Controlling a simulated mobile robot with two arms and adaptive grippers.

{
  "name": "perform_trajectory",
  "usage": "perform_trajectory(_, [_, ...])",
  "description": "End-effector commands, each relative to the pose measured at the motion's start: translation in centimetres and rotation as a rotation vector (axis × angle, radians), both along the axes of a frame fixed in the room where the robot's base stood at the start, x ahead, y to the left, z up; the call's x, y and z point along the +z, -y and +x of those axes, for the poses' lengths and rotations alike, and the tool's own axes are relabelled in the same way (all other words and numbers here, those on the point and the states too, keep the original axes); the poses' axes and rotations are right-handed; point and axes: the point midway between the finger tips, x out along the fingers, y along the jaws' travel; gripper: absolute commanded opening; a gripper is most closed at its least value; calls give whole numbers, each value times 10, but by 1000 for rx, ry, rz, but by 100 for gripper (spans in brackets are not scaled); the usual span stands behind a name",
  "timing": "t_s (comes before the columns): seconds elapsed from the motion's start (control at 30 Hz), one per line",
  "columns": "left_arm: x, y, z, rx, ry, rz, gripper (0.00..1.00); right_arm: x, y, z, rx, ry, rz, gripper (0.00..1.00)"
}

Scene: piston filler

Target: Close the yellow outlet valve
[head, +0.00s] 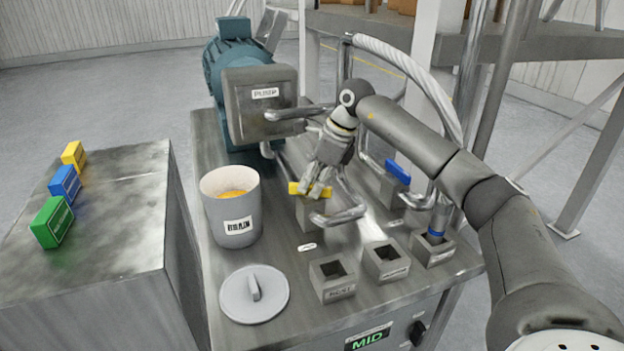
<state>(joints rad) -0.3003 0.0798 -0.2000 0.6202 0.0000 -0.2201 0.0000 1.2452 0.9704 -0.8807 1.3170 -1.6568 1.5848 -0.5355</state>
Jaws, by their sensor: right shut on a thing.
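The yellow outlet valve handle (296,188) sits on a grey valve block (309,214) in the middle of the steel bench. My right gripper (318,188) reaches down from above and is shut on the yellow handle. The fingers cover the handle's right part; its left end sticks out to the left. A curved metal outlet pipe (340,215) comes off the block toward the right. My left gripper is not in view.
A grey pot (232,212) with orange contents stands left of the valve, its lid (254,293) in front. A blue valve handle (398,171) is to the right. Square sockets (332,278) line the front. The pump box (262,105) stands behind. Coloured blocks (65,186) lie on the left cabinet.

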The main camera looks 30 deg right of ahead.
Motion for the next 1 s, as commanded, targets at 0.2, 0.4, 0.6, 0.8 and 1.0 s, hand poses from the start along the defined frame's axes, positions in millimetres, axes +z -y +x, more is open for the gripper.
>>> perform_trajectory(0.2, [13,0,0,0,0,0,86,4,1,2,196,4,3,0])
perform_trajectory(0.4, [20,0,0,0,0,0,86,4,1,3,349,5,1,0])
perform_trajectory(0.6, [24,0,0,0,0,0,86,3,2,3,459,6,0,0])
perform_trajectory(0.8, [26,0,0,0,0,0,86,3,2,4,521,6,-2,0])
perform_trajectory(1.0, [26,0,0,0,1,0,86,2,2,3,544,6,-3,0])
